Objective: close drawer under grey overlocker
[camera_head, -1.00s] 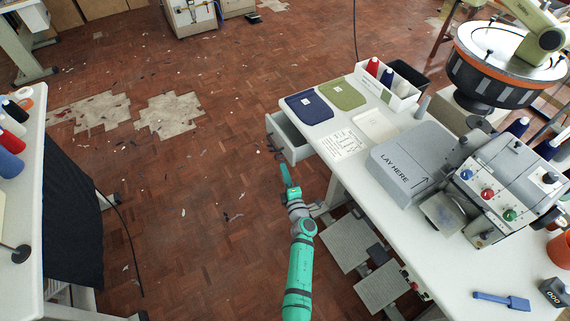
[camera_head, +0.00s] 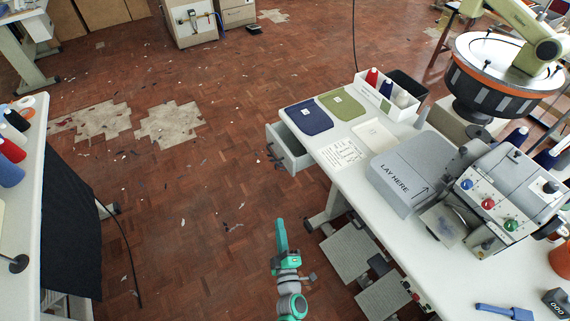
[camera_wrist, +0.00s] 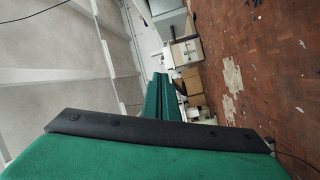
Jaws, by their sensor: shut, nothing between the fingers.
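A grey drawer (camera_head: 290,150) stands pulled out from the left end of the white worktable (camera_head: 350,195). Its open top and front face show; its inside looks empty from here. The grey overlocker (camera_head: 512,185), with blue, red and green knobs, stands on the same table, to the right of the drawer. My gripper (camera_head: 280,222) is shut and empty over the floor, below the drawer in the picture and clear of it. Its green fingers also show closed together in the wrist view (camera_wrist: 163,97). The drawer is not visible in the wrist view.
Blue and green cloth pieces (camera_head: 308,117), a thread box (camera_head: 388,97) and a "LAY HERE" block (camera_head: 408,175) lie on the table. Pedals (camera_head: 350,252) stand beneath it. Open floor (camera_head: 200,220) lies left of my gripper, up to another table (camera_head: 22,220).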

